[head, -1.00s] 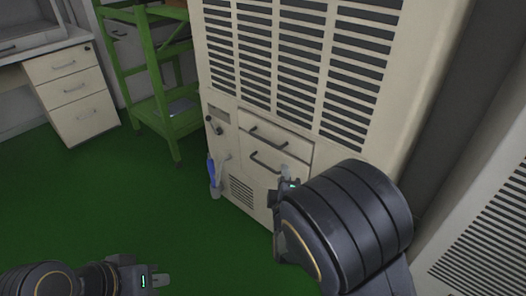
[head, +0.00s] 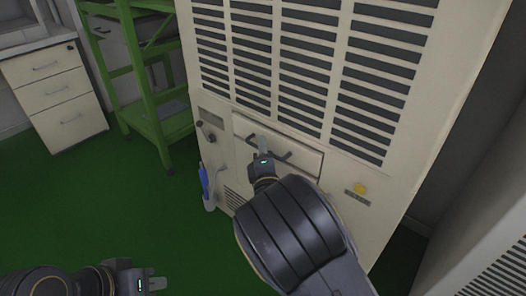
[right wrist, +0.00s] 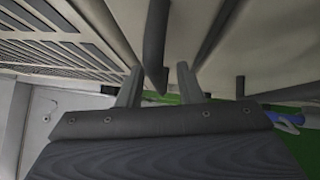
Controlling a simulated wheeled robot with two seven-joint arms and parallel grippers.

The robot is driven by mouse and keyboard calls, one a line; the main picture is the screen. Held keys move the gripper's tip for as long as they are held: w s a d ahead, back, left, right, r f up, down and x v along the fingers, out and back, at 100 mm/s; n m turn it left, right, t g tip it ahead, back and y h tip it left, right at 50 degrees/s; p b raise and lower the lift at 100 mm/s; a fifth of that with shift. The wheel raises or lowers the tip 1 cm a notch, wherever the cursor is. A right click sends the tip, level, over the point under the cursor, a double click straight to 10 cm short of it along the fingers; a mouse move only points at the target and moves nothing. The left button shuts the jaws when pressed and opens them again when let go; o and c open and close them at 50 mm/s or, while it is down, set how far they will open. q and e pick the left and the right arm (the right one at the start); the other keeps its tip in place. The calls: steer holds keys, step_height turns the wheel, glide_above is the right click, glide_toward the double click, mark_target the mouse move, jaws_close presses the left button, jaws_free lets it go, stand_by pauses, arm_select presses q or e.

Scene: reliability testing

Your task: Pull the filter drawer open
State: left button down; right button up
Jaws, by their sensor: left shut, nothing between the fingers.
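A beige cabinet (head: 300,135) has drawer fronts (head: 308,158) below its vents, all looking closed. The upper drawer's dark bar handle (head: 284,156) is partly covered by my right gripper (head: 264,146). The lower handle is hidden behind my right arm in the head view. In the right wrist view my right gripper (right wrist: 158,74) is open, with a dark handle (right wrist: 156,42) appearing between its fingers; contact cannot be told. Another dark handle (right wrist: 240,87) shows to the right. My left gripper (head: 156,284) is shut and empty, low at the left, away from the cabinet.
A green shelf rack (head: 150,95) and a white drawer unit (head: 58,95) stand at the left. The green floor (head: 100,200) in front is clear.

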jaws_close()
stand_by(0.4)
steer(key=s+a+p, duration=0.5)
steer(key=s+a, duration=0.7)
steer(key=s, duration=0.3)
steer(key=shift+s, duration=0.15)
jaws_free()
steer(key=shift+a, duration=0.1)
